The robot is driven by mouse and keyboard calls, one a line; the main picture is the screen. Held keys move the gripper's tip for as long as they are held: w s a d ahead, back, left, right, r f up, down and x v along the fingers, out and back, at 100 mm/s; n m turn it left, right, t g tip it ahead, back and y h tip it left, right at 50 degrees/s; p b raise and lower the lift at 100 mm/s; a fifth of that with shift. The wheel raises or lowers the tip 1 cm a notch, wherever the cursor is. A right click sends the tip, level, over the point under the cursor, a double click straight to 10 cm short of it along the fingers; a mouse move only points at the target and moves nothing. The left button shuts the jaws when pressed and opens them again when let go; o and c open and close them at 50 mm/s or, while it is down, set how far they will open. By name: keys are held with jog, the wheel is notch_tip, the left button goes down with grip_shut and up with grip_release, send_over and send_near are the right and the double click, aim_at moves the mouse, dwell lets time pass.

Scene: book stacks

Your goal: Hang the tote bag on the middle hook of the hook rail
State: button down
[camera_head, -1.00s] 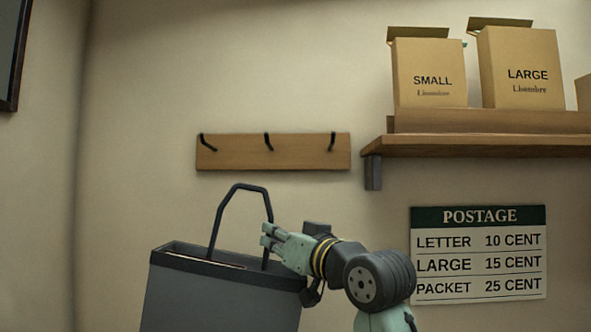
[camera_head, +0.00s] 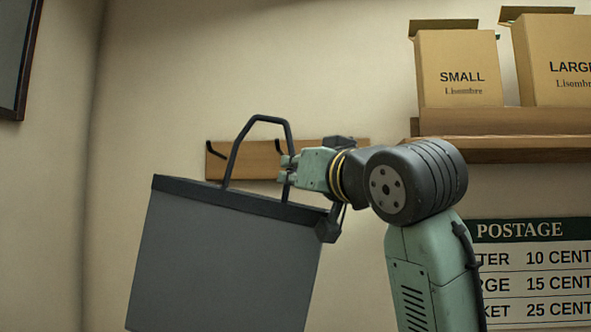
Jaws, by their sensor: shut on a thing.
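The grey tote bag (camera_head: 225,260) has a dark rim and a stiff dark handle loop (camera_head: 258,118). It hangs tilted, its right side lower. My gripper (camera_head: 286,170) is shut on the right leg of the handle, just above the rim. The wooden hook rail (camera_head: 222,165) is on the wall behind the handle. Its left hook (camera_head: 210,149) shows left of the handle loop. The middle hook (camera_head: 278,148) shows just inside the right leg of the loop. The right hook is hidden behind my arm. The top of the loop appears above the rail; its distance from the wall is unclear.
A wooden shelf (camera_head: 510,143) at the upper right carries boxes marked SMALL (camera_head: 460,60) and LARGE (camera_head: 550,50). A postage sign (camera_head: 540,270) hangs below it, partly behind my arm. A dark frame (camera_head: 18,60) is at the upper left. The wall left of the rail is bare.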

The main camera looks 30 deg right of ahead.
jog(key=w+d+f+p, duration=0.1)
jog(key=w+d+f, duration=0.1)
jog(key=w+d, duration=0.4)
jog(key=shift+w+f+p, duration=0.15)
jog(key=shift+w+p, duration=0.2)
jog(key=shift+w, duration=0.55)
dwell(0.7)
dwell(0.5)
